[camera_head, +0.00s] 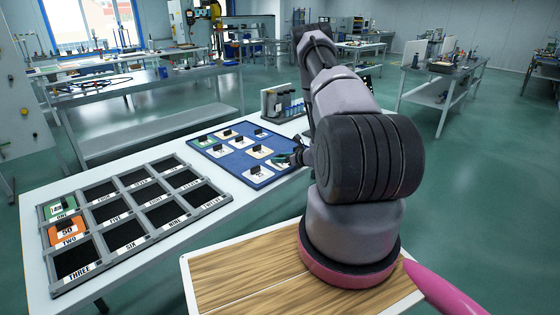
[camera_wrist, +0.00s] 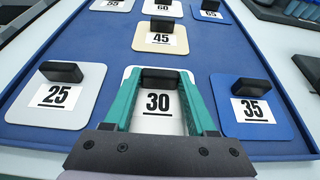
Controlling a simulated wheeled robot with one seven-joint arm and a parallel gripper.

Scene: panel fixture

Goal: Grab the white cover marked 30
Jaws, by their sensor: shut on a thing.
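The white cover marked 30 (camera_wrist: 157,122) lies on the blue board (camera_wrist: 98,57) in the wrist view, with a black handle (camera_wrist: 159,80) at its far edge. My gripper (camera_wrist: 160,83) has its teal fingers around that handle and is shut on it. The cover appears to be still on the board. In the head view, my gripper (camera_head: 294,158) is at the right edge of the blue board (camera_head: 225,162), and the cover is mostly hidden there.
Covers marked 25 (camera_wrist: 60,112), 35 (camera_wrist: 252,120) and 45 (camera_wrist: 160,38) are close around. A grey compartment frame (camera_head: 152,247) stands at the left, with covers in slots ONE (camera_head: 62,205) and TWO (camera_head: 67,230). A bottle rack (camera_head: 283,103) stands behind the board.

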